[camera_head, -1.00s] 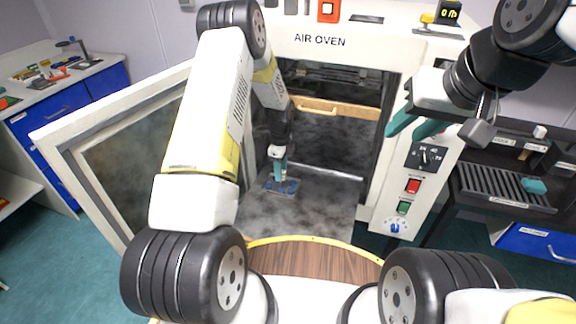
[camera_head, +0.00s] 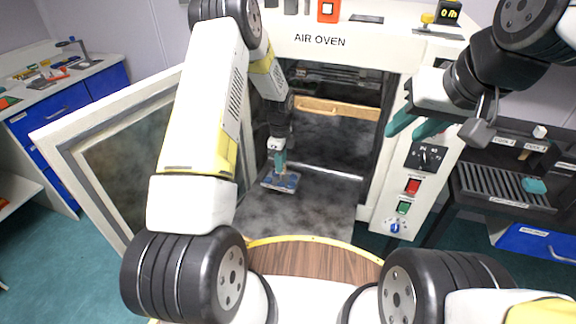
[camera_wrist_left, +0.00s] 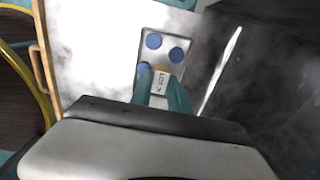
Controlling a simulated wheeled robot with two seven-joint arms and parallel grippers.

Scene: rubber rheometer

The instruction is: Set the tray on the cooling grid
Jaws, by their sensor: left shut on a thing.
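A small grey metal tray (camera_head: 281,181) with several blue round discs is in the open oven chamber, just above or at the chamber floor; I cannot tell if it touches. My left gripper (camera_head: 279,166) is shut on the tray's labelled handle tab, and the left wrist view shows the tray (camera_wrist_left: 166,50) beyond the teal fingers (camera_wrist_left: 160,90). The cooling grid (camera_head: 490,187) is a black slatted rack at the right, with a small teal block on its right side. My right gripper (camera_head: 412,122) has teal fingers spread apart, empty, in front of the oven's right side.
The air oven (camera_head: 320,41) has its door (camera_head: 120,160) swung open to the left. A wooden-handled rack (camera_head: 330,106) is inside it. The control panel (camera_head: 412,185) stands between oven opening and grid. A side bench (camera_head: 60,80) with tools is at far left.

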